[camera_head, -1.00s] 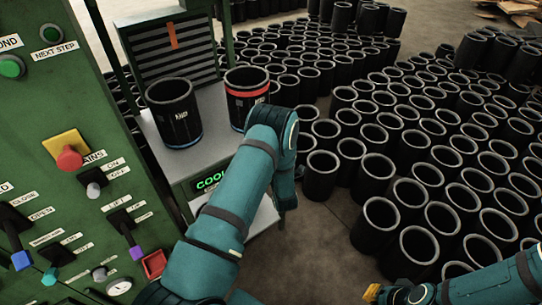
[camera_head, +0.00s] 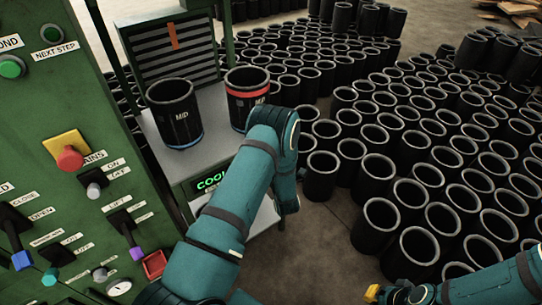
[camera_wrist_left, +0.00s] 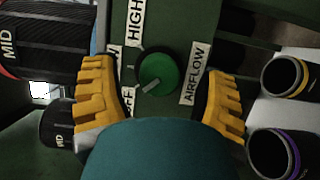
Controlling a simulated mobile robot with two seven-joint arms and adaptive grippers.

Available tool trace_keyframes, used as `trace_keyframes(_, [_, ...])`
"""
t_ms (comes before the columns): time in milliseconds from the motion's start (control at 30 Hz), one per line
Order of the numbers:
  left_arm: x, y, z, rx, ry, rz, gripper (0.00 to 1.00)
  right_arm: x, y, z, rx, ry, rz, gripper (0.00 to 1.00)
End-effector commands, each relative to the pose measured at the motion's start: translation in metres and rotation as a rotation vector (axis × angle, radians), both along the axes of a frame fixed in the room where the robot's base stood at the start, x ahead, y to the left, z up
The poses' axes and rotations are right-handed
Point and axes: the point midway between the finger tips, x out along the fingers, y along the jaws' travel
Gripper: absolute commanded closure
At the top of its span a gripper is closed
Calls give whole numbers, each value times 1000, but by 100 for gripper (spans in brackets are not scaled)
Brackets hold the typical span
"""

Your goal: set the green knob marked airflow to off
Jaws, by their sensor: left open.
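The green airflow knob (camera_wrist_left: 158,72) is round and sits on a dark panel in the left wrist view. Its pale pointer line slants to the lower left, toward the partly hidden OFF label (camera_wrist_left: 127,101). A HIGH label (camera_wrist_left: 135,20) is above, and the AIRFLOW label (camera_wrist_left: 195,75) is to the right. My left gripper (camera_wrist_left: 160,88) is open, its yellow fingers on either side of the knob with gaps. In the head view my left arm hides the knob and this gripper. My right gripper (camera_head: 373,292) shows only a yellow bit at the bottom; its opening is unclear.
A green control panel (camera_head: 60,120) is at left. Many sleeves crowd the floor at right.

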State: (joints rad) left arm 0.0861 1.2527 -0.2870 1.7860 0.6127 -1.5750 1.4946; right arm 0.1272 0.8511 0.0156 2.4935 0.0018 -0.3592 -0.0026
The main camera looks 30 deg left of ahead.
Motion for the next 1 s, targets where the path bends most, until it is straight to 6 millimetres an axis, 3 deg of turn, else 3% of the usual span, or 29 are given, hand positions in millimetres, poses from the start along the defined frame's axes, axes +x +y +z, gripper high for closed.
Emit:
trace_keyframes(500, [-67, -67, -1, -1, 1, -1, 27, 0, 0, 0, 0, 0, 0, 100])
trace_keyframes(1000, [-76, -76, 0, 1, -1, 0, 27, 0, 0, 0, 0, 0, 0, 100])
